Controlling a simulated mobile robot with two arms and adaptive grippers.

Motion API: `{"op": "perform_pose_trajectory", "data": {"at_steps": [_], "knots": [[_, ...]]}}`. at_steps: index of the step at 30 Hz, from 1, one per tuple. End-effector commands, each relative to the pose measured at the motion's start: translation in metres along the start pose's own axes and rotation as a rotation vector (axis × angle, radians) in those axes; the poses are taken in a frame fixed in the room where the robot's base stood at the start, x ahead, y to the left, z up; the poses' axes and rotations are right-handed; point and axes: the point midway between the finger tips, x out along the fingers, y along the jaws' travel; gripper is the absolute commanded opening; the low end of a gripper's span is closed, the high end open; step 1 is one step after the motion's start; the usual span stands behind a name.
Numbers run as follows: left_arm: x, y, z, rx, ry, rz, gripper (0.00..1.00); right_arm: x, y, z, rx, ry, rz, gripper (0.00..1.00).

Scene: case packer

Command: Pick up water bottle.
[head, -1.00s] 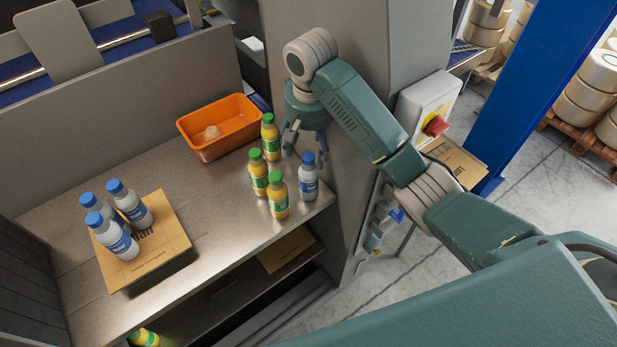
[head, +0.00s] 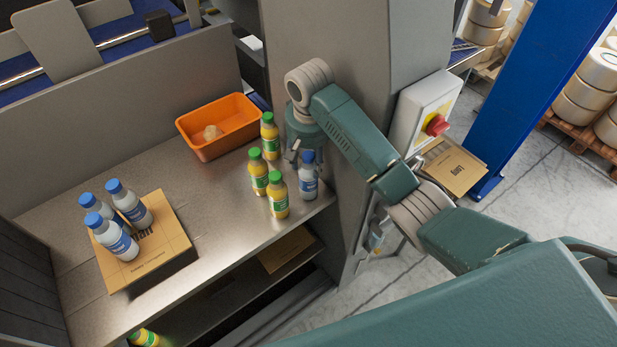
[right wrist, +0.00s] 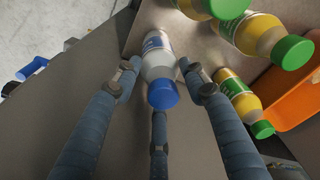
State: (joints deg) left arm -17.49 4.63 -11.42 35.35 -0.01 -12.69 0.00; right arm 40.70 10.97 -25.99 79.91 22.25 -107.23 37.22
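A water bottle with a blue cap and blue label (head: 308,181) stands upright at the right front corner of the metal worktop, beside the yellow bottles. My right gripper (head: 304,158) is just behind it at cap height. In the right wrist view the water bottle (right wrist: 159,62) lies between the spread fingers of my right gripper (right wrist: 159,72), which look open, with small gaps on both sides. A third finger shows below the cap. Several more water bottles (head: 121,243) stand on a cardboard box at the left. My left gripper is out of view.
Green-capped yellow bottles (head: 277,197) stand close to the left of the water bottle. An orange bin (head: 205,153) sits behind them. A grey machine column (head: 335,225) is close on the right. The middle of the worktop is clear.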

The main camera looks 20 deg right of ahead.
Motion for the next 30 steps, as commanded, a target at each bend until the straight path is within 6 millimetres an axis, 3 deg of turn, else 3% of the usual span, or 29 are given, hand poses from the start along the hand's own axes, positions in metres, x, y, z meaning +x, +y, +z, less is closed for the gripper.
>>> {"op": "perform_pose_trajectory", "data": {"at_steps": [1, 5, 16, 20, 27, 30], "knots": [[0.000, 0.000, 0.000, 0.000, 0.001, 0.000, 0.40, 0.000, 0.000, 0.000, 0.000, 0.001, 0.000, 0.25], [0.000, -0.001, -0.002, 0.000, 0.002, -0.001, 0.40, 0.000, 0.000, 0.000, 0.001, 0.001, 0.000, 0.00], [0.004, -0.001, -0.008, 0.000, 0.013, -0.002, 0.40, -0.005, -0.001, -0.002, 0.001, 0.004, -0.002, 0.00], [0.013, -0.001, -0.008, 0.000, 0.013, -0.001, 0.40, -0.024, -0.001, -0.005, 0.000, 0.008, -0.004, 0.00], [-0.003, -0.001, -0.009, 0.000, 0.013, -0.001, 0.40, -0.082, 0.003, -0.013, 0.001, 0.010, 0.004, 0.00], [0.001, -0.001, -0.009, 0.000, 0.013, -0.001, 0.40, -0.090, 0.001, -0.014, 0.000, 0.009, 0.001, 0.00]]}}
